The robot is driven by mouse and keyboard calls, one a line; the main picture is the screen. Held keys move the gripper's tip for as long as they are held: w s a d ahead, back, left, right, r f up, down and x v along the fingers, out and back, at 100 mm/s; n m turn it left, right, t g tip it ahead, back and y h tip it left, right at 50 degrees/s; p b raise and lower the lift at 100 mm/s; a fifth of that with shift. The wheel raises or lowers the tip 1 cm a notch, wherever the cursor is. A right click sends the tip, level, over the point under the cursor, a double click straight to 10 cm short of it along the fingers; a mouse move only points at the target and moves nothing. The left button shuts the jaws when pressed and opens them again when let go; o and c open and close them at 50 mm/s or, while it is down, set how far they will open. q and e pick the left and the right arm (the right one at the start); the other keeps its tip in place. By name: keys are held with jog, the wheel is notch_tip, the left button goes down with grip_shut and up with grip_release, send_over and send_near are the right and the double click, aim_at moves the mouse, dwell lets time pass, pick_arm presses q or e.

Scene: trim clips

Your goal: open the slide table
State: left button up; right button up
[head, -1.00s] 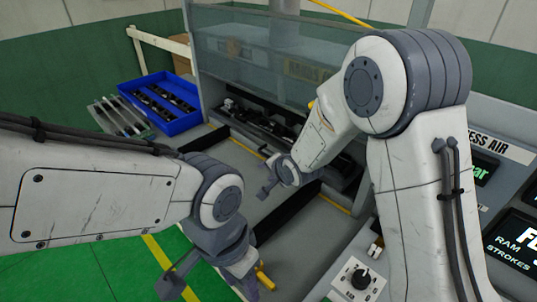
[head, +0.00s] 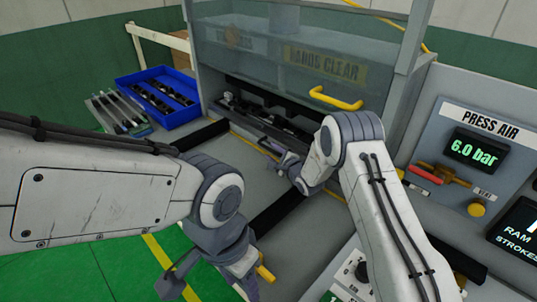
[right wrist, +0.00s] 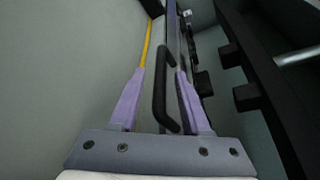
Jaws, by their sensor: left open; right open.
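The slide table (head: 262,122) shows as a dark, low strip in the slot of the press, below the clear guard, with dark parts on it. In the right wrist view, a black bar handle (right wrist: 160,90) stands out from a grey front (right wrist: 173,25). My right gripper (right wrist: 160,72) is open, with one purple finger on each side of this handle; I cannot tell whether they touch it. In the head view my right gripper (head: 283,166) is low at the slide table's front and hides the handle. My left gripper (head: 215,285) is open and empty, low in front of the bench.
The clear guard (head: 290,50) with a yellow handle (head: 335,98) is above the slot. A blue bin (head: 160,100) with dark parts stands at the left, beside a rack of strips (head: 118,113). The press air panel (head: 470,150) is at the right. Black bars (head: 285,208) lie across the grey bench.

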aim_at(268, 148)
jog(key=shift+b+x, duration=0.6)
jog(key=shift+x, duration=1.1)
grip_shut()
